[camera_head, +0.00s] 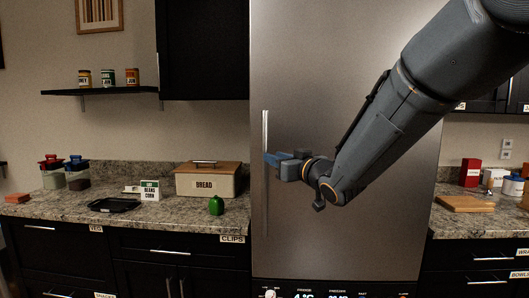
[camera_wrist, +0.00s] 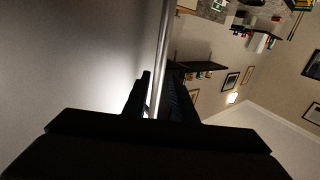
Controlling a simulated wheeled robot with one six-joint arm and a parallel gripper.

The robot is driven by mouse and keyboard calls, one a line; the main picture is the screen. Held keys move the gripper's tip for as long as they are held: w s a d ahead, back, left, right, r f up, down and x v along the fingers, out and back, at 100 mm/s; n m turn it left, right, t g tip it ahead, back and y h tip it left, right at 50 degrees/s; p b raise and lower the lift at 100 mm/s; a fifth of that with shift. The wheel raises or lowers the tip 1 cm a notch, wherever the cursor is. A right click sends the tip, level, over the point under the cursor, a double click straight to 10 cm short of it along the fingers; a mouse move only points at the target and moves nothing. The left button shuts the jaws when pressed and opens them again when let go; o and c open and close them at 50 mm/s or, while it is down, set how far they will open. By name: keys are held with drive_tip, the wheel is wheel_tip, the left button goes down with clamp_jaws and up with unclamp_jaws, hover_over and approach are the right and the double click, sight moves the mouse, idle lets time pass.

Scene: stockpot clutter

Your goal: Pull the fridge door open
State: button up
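The fridge door (camera_head: 340,60) is a tall stainless-steel panel in the middle of the head view and looks closed. Its vertical bar handle (camera_head: 265,200) runs along the door's left side. My gripper (camera_head: 272,159) is at the handle at about mid-height, coming in from the right. In the wrist view, the handle (camera_wrist: 162,50) passes between the two fingers of my gripper (camera_wrist: 158,85). The fingers look open around the bar, with small gaps beside it near the tips. Their contact deeper in is dark and hidden.
Left of the fridge, a granite counter (camera_head: 75,214) holds a bread box (camera_head: 208,180), a green pepper (camera_head: 216,205), a black tray (camera_head: 113,205) and jars. A right counter (camera_head: 470,222) holds a cutting board (camera_head: 465,203) and containers. A lit control panel (camera_head: 335,294) is below the door.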

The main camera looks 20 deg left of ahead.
drive_tip(key=p+x, duration=0.2)
drive_tip(key=x, duration=0.5)
drive_tip(key=shift+a, duration=0.1)
drive_tip(key=shift+c, duration=0.3)
clamp_jaws()
